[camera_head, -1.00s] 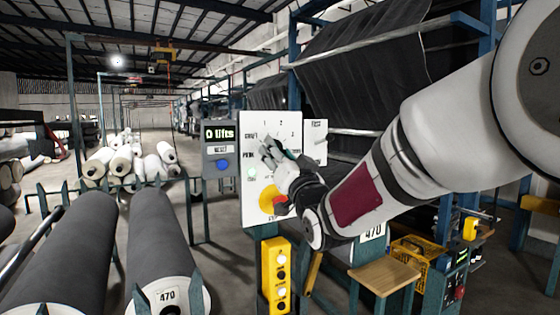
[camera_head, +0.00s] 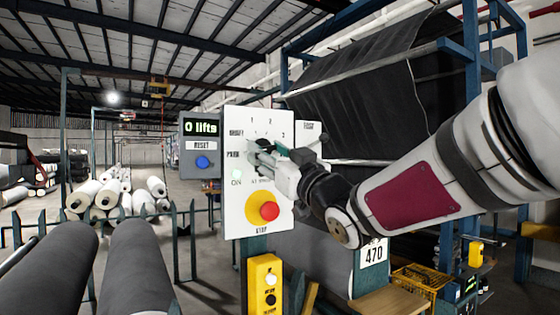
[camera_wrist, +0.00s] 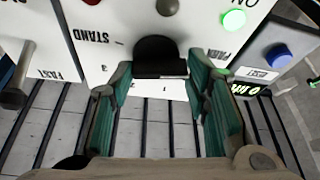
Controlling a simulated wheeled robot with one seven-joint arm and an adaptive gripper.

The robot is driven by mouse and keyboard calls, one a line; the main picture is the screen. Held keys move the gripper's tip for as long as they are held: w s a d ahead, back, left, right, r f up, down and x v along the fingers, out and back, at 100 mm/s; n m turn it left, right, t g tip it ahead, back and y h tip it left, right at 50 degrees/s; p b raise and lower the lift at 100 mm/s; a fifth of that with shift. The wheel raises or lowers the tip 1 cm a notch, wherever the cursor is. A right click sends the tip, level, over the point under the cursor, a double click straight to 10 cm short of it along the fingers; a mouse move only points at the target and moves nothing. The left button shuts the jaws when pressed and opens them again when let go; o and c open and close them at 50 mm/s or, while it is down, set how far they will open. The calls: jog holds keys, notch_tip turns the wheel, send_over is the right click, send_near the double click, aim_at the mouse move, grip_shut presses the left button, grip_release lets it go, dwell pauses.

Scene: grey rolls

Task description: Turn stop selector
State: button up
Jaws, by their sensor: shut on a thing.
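The stop selector is a dark knob (camera_wrist: 155,55) on a white control panel (camera_head: 233,218). Position marks such as PARK, 1, 2 and 3 stand around it in the head view. My gripper (camera_head: 262,153) reaches it from the right and hides most of it there. In the wrist view, the teal finger pads of my gripper (camera_wrist: 160,78) stand on either side of the knob, shut on it. Which mark the knob points to cannot be told.
Below the selector is a red stop button (camera_head: 269,211) on a yellow disc. A green ON light (camera_head: 237,174) is at its lower left. A grey counter box (camera_head: 201,165) reads 0 lifts. A yellow button box (camera_head: 265,284) hangs below the panel.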

dwell(0.3)
jog(key=o, duration=1.2)
jog(key=shift+c, duration=0.2)
jog(key=v, duration=1.2)
